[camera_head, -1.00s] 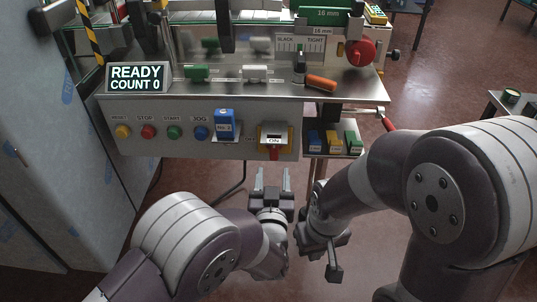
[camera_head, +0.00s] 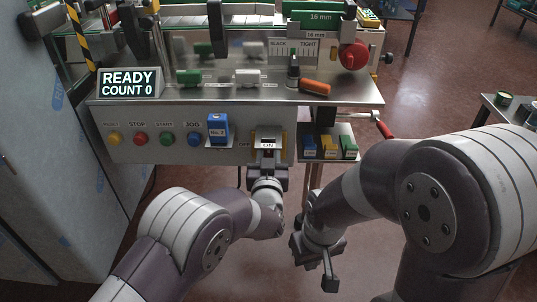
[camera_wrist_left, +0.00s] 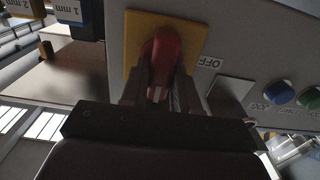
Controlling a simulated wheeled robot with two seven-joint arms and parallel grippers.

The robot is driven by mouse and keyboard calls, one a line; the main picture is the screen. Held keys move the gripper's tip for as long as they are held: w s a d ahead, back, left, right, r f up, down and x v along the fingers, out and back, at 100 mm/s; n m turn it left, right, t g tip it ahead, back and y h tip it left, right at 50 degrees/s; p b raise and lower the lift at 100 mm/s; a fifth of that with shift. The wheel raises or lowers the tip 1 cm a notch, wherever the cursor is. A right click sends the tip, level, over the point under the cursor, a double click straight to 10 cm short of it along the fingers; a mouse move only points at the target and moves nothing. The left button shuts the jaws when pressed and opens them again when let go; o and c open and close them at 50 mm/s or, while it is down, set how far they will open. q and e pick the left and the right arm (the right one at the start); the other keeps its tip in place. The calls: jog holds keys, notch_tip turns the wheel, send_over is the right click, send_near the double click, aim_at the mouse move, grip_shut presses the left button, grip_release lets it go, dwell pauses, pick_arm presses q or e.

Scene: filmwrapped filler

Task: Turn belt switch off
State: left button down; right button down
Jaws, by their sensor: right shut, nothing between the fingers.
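The belt switch is a red handle on a yellow plate (camera_head: 284,143) on the front panel, under a label reading ON. In the left wrist view the red handle (camera_wrist_left: 161,58) stands out from the yellow plate, with OFF lettered beside it. My left gripper (camera_head: 267,158) is at the switch, its fingers on both sides of the handle. They also show in the left wrist view (camera_wrist_left: 160,88); I cannot tell whether they press on the handle. My right gripper (camera_head: 320,252) is shut and empty, low in front of the machine and away from the panel.
A blue block marked No. 2 (camera_head: 218,129) and several round buttons are left of the switch. A small shelf with blue, yellow and green blocks (camera_head: 328,147) is to its right. The display (camera_head: 129,84) reads READY, COUNT 0. Floor is clear below.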

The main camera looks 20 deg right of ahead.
pick_arm(q)
jog(key=n+b, duration=0.2)
jog(key=n, duration=0.1)
jog(key=n+b, duration=0.1)
jog(key=shift+a+f+n, duration=0.15)
jog(key=shift+f+n, duration=0.1)
jog(key=shift+n, duration=0.15)
jog(key=n+b, duration=0.4)
jog(key=shift+a+f, duration=0.1)
jog(key=shift+a+f+n+b, duration=0.1)
jog(key=shift+n+b, duration=4.4)
jog(key=shift+n, duration=0.1)
jog(key=c, duration=0.9)
grip_release()
jog(key=shift+w, duration=0.1)
